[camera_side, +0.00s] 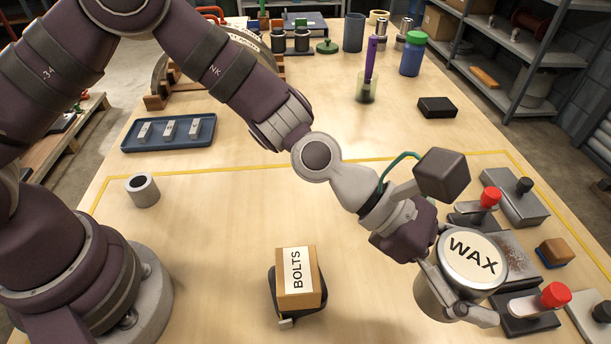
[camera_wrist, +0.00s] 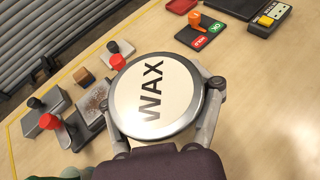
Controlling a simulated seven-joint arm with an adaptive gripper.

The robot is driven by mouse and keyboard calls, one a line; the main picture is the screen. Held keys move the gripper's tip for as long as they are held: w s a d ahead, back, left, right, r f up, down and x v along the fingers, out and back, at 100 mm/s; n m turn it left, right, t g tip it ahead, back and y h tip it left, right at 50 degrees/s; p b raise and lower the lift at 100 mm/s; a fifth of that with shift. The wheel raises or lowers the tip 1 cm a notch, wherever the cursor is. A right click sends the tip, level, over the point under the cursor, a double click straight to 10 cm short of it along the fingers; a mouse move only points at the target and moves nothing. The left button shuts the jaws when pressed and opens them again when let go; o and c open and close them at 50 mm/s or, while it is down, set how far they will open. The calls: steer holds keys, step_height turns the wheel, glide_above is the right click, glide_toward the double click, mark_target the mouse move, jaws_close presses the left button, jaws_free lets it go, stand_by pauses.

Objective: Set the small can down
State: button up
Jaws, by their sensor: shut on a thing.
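The small can is a round metal tin with a cream lid marked WAX (camera_side: 473,259). My gripper (camera_side: 452,283) is shut on it, with a finger on either side of its wall. In the wrist view the can (camera_wrist: 152,97) fills the middle, lid facing the camera, and my gripper (camera_wrist: 163,110) shows its fingers along both sides. The can looks slightly tilted in the side view. Its underside is hidden, and I cannot tell whether it touches the table.
Red-knobbed fixtures (camera_side: 490,197) (camera_side: 555,294) stand close to the can. A BOLTS box (camera_side: 296,276) on a dark base is to the left. A blue tray (camera_side: 168,133) and a grey ring (camera_side: 142,190) lie further left. The middle of the table is clear.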

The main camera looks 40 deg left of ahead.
step_height(320, 180, down, 10)
steer(key=shift+f, duration=0.2)
steer(key=o, duration=1.3)
steer(key=shift+f, duration=0.1)
steer(key=shift+o, duration=0.2)
